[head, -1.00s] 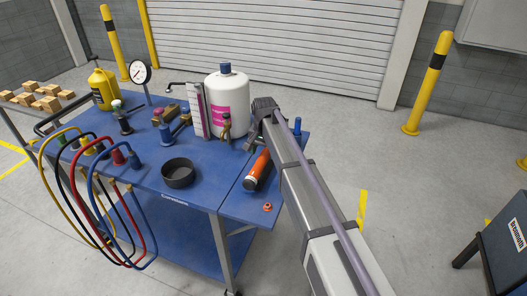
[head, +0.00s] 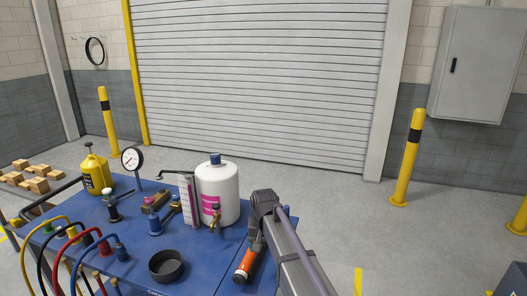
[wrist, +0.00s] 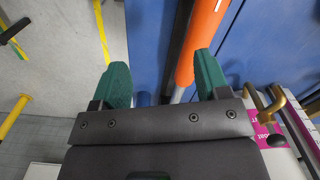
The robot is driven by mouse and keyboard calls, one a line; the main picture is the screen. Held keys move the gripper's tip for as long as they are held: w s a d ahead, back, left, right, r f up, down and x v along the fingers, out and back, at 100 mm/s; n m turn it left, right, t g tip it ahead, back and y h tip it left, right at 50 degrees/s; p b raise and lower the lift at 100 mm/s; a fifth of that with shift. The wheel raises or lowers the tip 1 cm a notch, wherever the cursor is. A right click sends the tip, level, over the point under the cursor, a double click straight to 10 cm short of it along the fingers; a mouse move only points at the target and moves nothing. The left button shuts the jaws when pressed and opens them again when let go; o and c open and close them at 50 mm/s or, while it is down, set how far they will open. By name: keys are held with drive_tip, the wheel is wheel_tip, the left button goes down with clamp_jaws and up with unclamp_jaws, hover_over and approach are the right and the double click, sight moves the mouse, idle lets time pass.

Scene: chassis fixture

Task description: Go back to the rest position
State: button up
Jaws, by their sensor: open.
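My gripper (wrist: 161,88) shows in the wrist view with its two green fingers spread apart and nothing between them. It hangs over the blue table (wrist: 145,45), near its edge. An orange cylinder (wrist: 205,30) with a dark part lies on the table below, just beyond the right finger. The orange cylinder (head: 244,266) lies just left of the arm there.
A white bottle with a pink label (head: 220,190), a dial gauge (head: 132,159), a yellow bottle (head: 95,172), a black bowl (head: 166,265) and coloured hoses (head: 85,240) crowd the blue table. Yellow posts (head: 408,160) stand behind.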

drive_tip(key=s+d, duration=1.8)
drive_tip(key=s, duration=0.4)
drive_tip(key=shift+s, duration=0.2)
drive_tip(key=shift+a+r, duration=0.1)
